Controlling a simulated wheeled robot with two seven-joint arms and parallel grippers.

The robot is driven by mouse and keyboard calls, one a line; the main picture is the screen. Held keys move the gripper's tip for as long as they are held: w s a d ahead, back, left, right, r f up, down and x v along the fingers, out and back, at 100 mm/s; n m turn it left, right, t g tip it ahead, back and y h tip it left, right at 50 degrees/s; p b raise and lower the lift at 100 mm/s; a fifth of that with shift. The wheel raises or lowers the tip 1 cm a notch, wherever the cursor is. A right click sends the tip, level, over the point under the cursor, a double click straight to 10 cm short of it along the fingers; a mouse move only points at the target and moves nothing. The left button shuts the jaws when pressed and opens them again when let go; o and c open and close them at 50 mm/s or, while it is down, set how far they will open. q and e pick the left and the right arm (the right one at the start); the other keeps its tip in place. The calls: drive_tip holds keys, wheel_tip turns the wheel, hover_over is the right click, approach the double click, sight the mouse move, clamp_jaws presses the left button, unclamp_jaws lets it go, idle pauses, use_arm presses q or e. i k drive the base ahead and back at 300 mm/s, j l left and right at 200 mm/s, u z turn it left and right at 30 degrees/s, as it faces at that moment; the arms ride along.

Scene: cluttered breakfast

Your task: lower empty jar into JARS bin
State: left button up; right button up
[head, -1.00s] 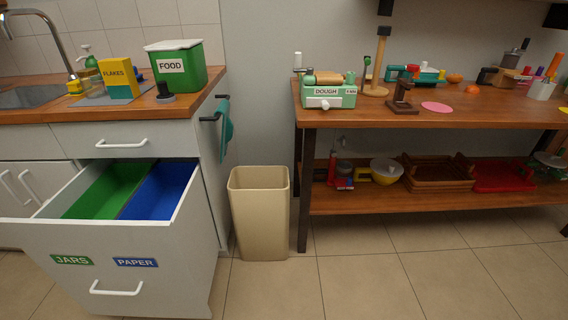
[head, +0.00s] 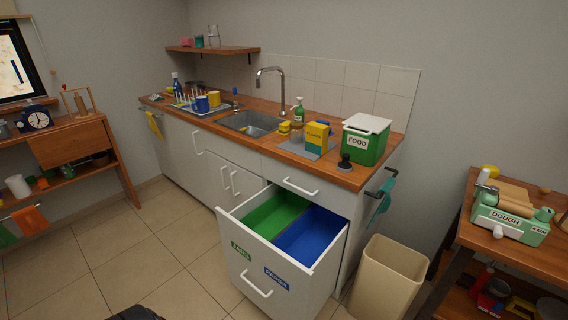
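The open drawer (head: 262,289) holds two bins side by side. The green JARS bin (head: 272,216) is on the left behind the green JARS label (head: 241,251). The blue PAPER bin (head: 309,236) is on the right behind the blue PAPER label (head: 276,278). Both bins look empty from here, though the drawer front hides part of their floors. I cannot make out the empty jar with certainty. Neither of my grippers is in view.
On the counter stand a green FOOD box (head: 366,139), a yellow FLAKES box (head: 317,136) and a small dark round object (head: 345,162). A beige waste bin (head: 388,280) stands right of the drawer. A table with the DOUGH box (head: 510,218) is at right. Floor at left is clear.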

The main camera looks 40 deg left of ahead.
sight(296, 129)
drive_tip(key=u, duration=1.55)
